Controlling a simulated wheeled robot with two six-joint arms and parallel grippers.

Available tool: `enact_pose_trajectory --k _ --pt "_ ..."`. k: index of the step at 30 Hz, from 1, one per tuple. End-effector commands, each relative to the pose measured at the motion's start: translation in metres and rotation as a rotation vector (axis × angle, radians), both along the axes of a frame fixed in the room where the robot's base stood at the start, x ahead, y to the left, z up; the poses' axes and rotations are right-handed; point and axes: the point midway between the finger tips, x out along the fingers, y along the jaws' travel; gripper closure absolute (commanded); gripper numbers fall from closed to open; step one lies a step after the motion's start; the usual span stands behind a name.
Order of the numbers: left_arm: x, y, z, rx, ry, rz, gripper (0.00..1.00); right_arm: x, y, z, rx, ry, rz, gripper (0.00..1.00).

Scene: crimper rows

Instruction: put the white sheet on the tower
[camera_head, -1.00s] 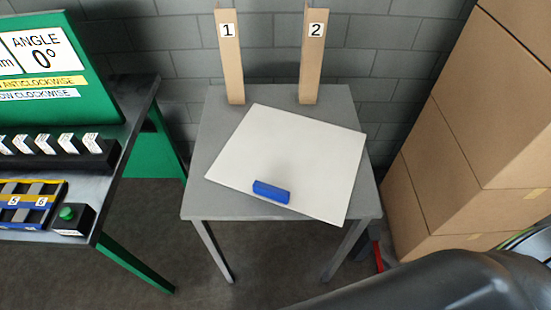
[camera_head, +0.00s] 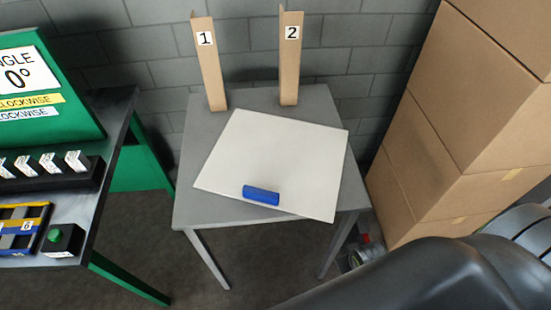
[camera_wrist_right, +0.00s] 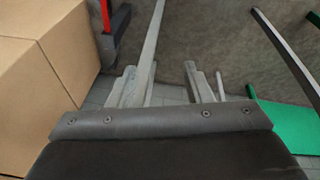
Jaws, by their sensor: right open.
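The white sheet (camera_head: 275,160) lies flat on the small grey table (camera_head: 185,206), turned at an angle, and its front corner reaches the table's front edge. A blue block (camera_head: 261,195) rests on the sheet near its front edge. No gripper touches the sheet. My right gripper (camera_wrist_right: 168,84) is open and empty in the right wrist view, with floor and a table leg beyond its fingers. In the head view only my right arm shows at the lower right, its gripper out of frame. My left gripper is in neither view.
Two cardboard uprights marked 1 (camera_head: 209,65) and 2 (camera_head: 290,60) stand at the table's back edge. Stacked cardboard boxes (camera_head: 470,120) rise at the right. A green workbench (camera_head: 110,130) with a sign stands at the left. A block wall closes the back.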

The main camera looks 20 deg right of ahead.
Motion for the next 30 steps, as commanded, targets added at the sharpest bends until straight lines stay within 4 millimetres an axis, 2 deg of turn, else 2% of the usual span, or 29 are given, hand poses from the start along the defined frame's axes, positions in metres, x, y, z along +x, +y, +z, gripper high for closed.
enact_pose_trajectory --k 1,7,10,15,21,27,30 --pt "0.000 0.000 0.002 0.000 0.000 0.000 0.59 0.003 0.001 0.023 -0.002 -0.016 0.003 0.55" --pt "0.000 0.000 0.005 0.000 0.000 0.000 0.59 0.012 0.009 0.105 0.012 -0.073 0.059 0.55" --pt "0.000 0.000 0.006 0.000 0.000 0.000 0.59 0.025 0.022 0.148 0.057 -0.143 0.201 0.55" --pt "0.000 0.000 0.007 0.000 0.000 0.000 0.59 0.056 0.048 0.180 0.165 -0.265 0.490 0.55" --pt "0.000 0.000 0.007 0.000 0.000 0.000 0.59 0.091 0.069 0.212 0.290 -0.431 0.777 0.55" --pt "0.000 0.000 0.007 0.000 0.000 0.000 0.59 0.115 0.076 0.241 0.377 -0.573 0.925 0.55" --pt "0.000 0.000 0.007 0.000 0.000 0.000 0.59 0.121 0.077 0.250 0.399 -0.613 0.955 0.55"
